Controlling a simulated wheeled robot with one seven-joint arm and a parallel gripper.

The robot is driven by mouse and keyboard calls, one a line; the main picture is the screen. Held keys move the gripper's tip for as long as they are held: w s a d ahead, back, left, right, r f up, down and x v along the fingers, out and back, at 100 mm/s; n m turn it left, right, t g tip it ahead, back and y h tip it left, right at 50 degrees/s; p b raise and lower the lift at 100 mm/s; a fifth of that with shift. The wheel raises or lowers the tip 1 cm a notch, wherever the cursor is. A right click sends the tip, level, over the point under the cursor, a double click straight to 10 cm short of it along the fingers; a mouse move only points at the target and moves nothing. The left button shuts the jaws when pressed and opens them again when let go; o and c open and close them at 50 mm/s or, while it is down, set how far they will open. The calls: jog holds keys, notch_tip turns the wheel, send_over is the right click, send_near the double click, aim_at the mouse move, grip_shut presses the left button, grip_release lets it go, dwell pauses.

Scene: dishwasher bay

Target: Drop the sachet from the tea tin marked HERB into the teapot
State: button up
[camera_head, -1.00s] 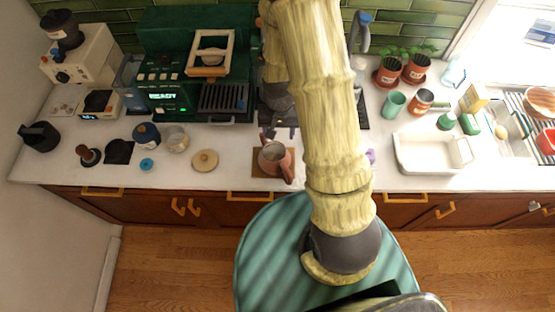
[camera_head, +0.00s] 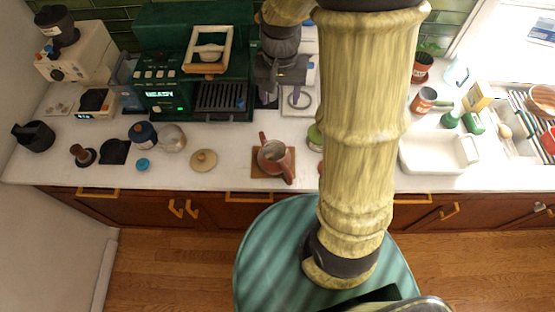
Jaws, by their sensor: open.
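The teapot (camera_head: 271,158) is a terracotta-pink pot, open at the top, standing on a brown square mat (camera_head: 258,172) near the counter's front edge. My gripper (camera_head: 277,97) is behind the teapot, beside the green machine, pointing down with its fingers apart. I see nothing between them. No sachet shows. I cannot make out a tin marked HERB; no such label is readable. A green round item (camera_head: 314,137) and a reddish item (camera_head: 320,170) show only partly at the left edge of my arm, which hides the counter there.
A beige knobbed lid (camera_head: 203,160) lies left of the teapot. The green coffee machine (camera_head: 190,85) stands at the back. A white plate with a ring (camera_head: 298,98) lies right of my gripper. A white basin (camera_head: 438,155) is at right. Counter space shows around the lid.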

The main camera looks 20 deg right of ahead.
jog(key=shift+r, duration=0.55)
dwell(0.4)
jog(key=s+f+n+t+b, duration=0.2)
jog(key=s+f+n+b, duration=0.1)
jog(key=s+f+b, duration=0.3)
notch_tip(320, 180, down, 2)
jog(key=shift+s+f+n+t, duration=0.15)
jog(key=shift+s+n+t, duration=0.15)
jog(key=shift+s, duration=0.5)
